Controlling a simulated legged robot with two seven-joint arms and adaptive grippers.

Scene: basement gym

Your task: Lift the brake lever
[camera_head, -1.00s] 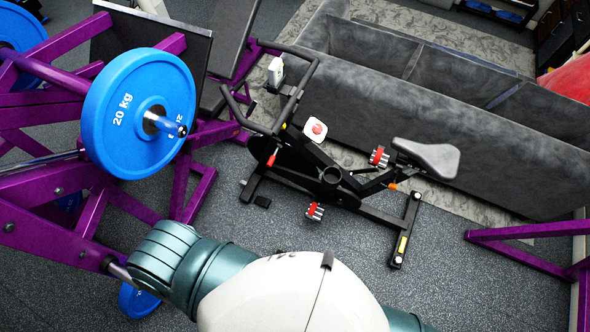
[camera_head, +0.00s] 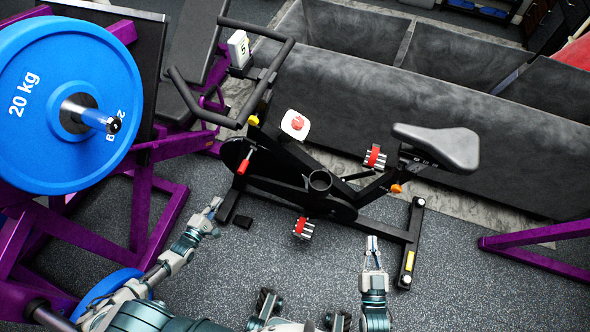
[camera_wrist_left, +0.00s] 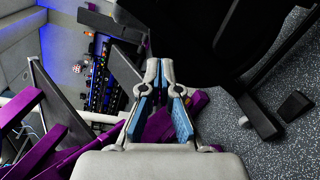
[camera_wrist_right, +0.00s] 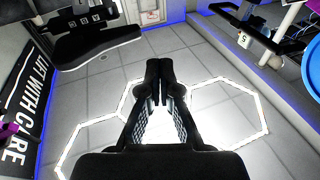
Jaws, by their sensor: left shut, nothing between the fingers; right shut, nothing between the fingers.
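A black exercise bike (camera_head: 292,178) stands on the speckled floor. A short lever with a red grip (camera_head: 244,162), which looks like the brake lever, sits on its front side below the handlebars (camera_head: 252,105). My left gripper (camera_head: 217,203) is shut and empty, low in front of the bike, below and left of the red grip and apart from it. Its fingers also show shut in the left wrist view (camera_wrist_left: 164,66), where I cannot make out the lever. My right gripper (camera_head: 371,240) is shut and empty near the bike's rear foot; it shows in the right wrist view (camera_wrist_right: 158,66).
A purple rack (camera_head: 140,205) with a blue 20 kg plate (camera_head: 35,125) stands close on the left. A grey padded structure (camera_head: 400,85) runs behind the bike. Another purple frame (camera_head: 535,240) is at right.

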